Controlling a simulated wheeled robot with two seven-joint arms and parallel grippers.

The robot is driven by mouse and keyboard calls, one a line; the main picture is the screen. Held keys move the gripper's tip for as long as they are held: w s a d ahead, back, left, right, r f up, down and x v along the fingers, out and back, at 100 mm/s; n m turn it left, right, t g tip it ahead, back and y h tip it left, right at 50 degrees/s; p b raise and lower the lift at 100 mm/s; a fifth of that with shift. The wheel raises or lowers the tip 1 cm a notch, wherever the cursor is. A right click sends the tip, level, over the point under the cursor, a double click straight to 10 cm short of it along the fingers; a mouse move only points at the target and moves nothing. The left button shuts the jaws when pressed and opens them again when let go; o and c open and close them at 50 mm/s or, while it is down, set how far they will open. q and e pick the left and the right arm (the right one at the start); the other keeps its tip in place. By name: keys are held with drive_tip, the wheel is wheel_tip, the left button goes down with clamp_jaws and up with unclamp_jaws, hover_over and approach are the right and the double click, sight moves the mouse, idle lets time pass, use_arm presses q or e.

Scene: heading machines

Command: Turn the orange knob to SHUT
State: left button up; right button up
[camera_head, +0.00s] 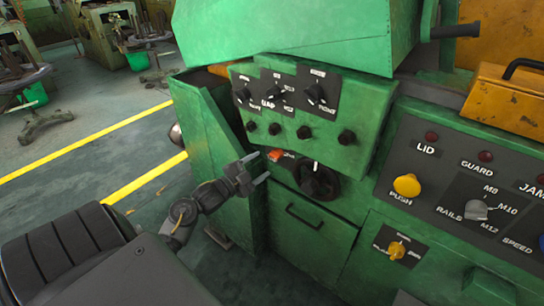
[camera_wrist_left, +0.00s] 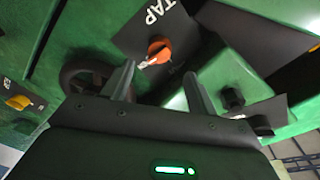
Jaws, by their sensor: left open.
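The orange knob (camera_head: 275,155) sits on a dark plate on the front of the green machine, left of a black handwheel. In the left wrist view the orange knob (camera_wrist_left: 158,48) shows larger, with a pale pointer mark, on the plate (camera_wrist_left: 138,35) lettered TAP. The word SHUT is not readable in either view. My left gripper (camera_head: 261,169) is close in front of the plate, just left of and below the knob. In the wrist view my left gripper (camera_wrist_left: 160,70) is open, with the knob beyond and between its fingertips; they look apart from it. My right gripper is not in view.
The black handwheel (camera_head: 317,181) is close to the right of the knob; it also shows in the wrist view (camera_wrist_left: 85,75). Black dials (camera_head: 273,92) and small black knobs are above. A yellow push button (camera_head: 407,185) and yellow knob (camera_head: 397,249) are further right.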

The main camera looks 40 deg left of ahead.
sight(273, 157)
use_arm(q)
drive_tip(key=w, duration=0.6)
drive_tip(key=shift+d, duration=0.2)
drive_tip(key=shift+w+d, duration=0.1)
drive_tip(key=shift+w, duration=0.55)
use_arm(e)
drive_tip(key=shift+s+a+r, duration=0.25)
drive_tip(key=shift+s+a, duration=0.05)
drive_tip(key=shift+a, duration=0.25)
use_arm(q)
drive_tip(key=shift+c, duration=0.5)
